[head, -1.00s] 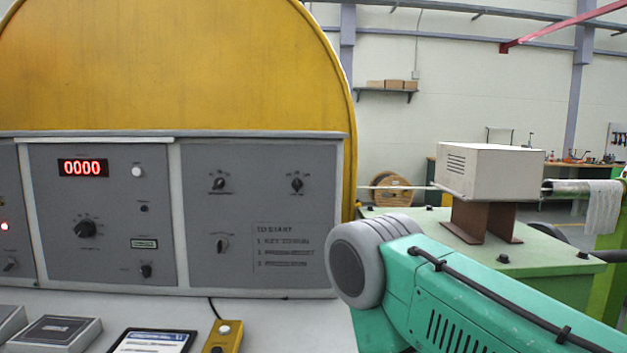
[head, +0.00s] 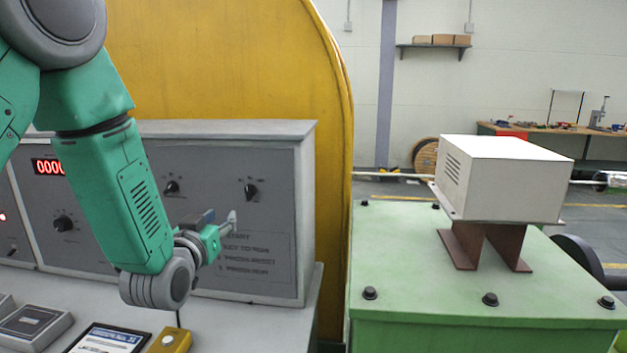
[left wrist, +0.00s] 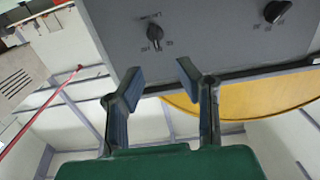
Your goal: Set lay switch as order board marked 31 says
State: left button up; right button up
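The grey control panel (head: 225,165) carries two upper black rotary switches, a left one (head: 172,187) and a right one (head: 251,190). Both also show in the left wrist view, the right one (left wrist: 155,35) and the left one (left wrist: 277,12). Their labels are too small to read, so I cannot tell which is the lay switch. My left gripper (head: 220,219) is open and empty, in front of the panel below the right switch, apart from it. In the left wrist view its fingertips (left wrist: 160,72) frame the space below that switch. A tablet-like board (head: 105,339) lies on the desk; its text is blurred.
A yellow pendant box (head: 170,341) and a grey box (head: 32,325) stand on the desk. A larger switch (head: 64,223) and a red display (head: 48,167) are on the left panel. A green machine base (head: 480,285) with a white housing (head: 510,175) stands to the right.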

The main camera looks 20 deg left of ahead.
aim_at(246, 190)
pick_arm(q)
jog(key=p+x, duration=0.1)
jog(key=x, duration=0.3)
jog(key=p+x, duration=0.1)
jog(key=x, duration=0.4)
jog(key=d+r+p+x, duration=0.1)
jog(key=x, duration=0.3)
jog(key=shift+w, duration=0.35)
jog(key=shift+w+d, duration=0.1)
jog(key=shift+w, duration=0.1)
pick_arm(e)
jog(key=r, duration=0.3)
jog(key=shift+s+d+r, duration=0.1)
jog(key=shift+d, duration=0.3)
pick_arm(q)
jog(key=shift+c, duration=0.4)
grip_shut()
jog(key=shift+s+a, duration=0.1)
jog(key=shift+a, duration=0.25)
pick_arm(e)
jog(key=shift+a, duration=0.25)
